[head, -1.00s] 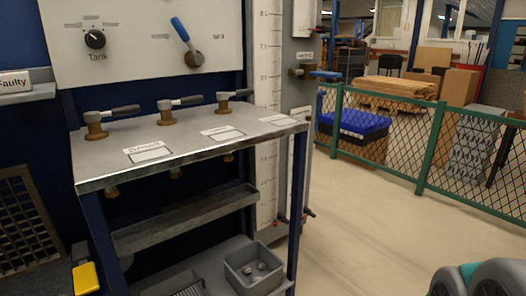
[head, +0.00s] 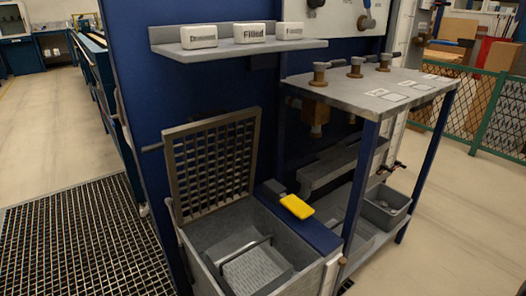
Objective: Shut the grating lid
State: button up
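The grating lid (head: 212,155) is a brown-grey lattice panel. It stands raised, nearly upright, at the back of an open grey box (head: 190,250) in the lower middle of the head view. The inside of the box is exposed, with a bent grey bar (head: 240,252) and a light ribbed plate (head: 252,268) in it. The lid leans close to the blue panel behind it. My gripper is not in view.
A yellow-ended handle (head: 297,206) sits on a blue ledge right of the box. A metal workbench (head: 345,92) with valves stands at right, a grey bin (head: 385,205) below it. A shelf (head: 240,47) with labelled blocks hangs above. Floor grating (head: 70,235) lies open at left.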

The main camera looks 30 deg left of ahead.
aim_at(193, 127)
jog(key=k+j+z, duration=0.1)
jog(key=j, duration=0.4)
jog(key=k+j+z, duration=0.15)
jog(key=k+j, duration=0.15)
jog(key=j, duration=0.15)
jog(key=k+j+z, duration=0.1)
jog(key=k+j, duration=0.15)
jog(key=j, duration=0.2)
jog(key=k+j+z, duration=0.15)
jog(key=j, duration=0.3)
jog(key=k, duration=0.1)
